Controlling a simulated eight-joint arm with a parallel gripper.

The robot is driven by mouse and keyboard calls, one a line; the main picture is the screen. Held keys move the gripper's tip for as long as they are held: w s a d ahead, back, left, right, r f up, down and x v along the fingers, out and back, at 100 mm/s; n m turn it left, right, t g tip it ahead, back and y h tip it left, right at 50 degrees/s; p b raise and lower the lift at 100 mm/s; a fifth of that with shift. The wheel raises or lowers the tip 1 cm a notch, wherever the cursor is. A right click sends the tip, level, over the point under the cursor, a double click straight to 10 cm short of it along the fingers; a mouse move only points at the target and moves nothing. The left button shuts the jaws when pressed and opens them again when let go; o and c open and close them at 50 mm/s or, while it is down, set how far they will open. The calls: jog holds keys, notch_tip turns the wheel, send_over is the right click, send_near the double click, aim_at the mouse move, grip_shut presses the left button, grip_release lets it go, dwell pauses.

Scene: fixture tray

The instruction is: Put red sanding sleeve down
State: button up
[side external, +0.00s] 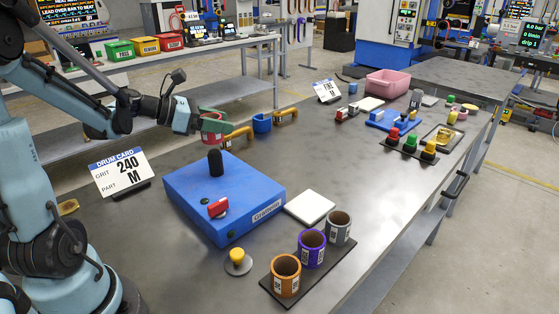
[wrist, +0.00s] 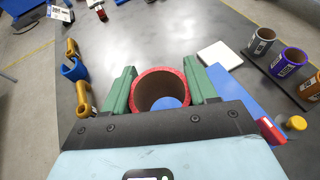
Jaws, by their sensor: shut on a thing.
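The red sanding sleeve (side external: 209,139) is held between the green fingers of my gripper (side external: 215,125), above the blue sander box (side external: 228,194). In the wrist view, the red sleeve (wrist: 160,71) is a hollow ring with a brown inside, gripped by my gripper (wrist: 160,88) from both sides. A patch of blue shows through its opening. An upright black drum (side external: 216,162) stands on the box, close below the sleeve in the side view. The sleeve appears apart from the drum; their exact alignment is unclear. The drum does not show in the wrist view.
Orange (side external: 285,274), purple (side external: 311,248) and grey (side external: 338,227) sleeves stand on a black board at front right. A white pad (side external: 309,207) lies beside the box. A drum card (side external: 121,174) reads 240 M.

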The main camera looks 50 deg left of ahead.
jog(key=d+r+n+y, duration=0.1)
jog(key=d+r, duration=1.1)
jog(key=d, duration=0.4)
jog(key=m+h, duration=0.1)
send_over(221, 156)
jog(key=w, duration=0.1)
notch_tip(221, 156, down, 11)
jog(key=shift+s+a+f, duration=0.2)
jog(key=shift+a+f, duration=0.25)
jog(key=shift+a, duration=0.05)
jog(key=shift+f, duration=0.15)
jog(key=shift+f, duration=4.65)
jog(key=shift+f, duration=0.15)
jog(key=o, duration=1)
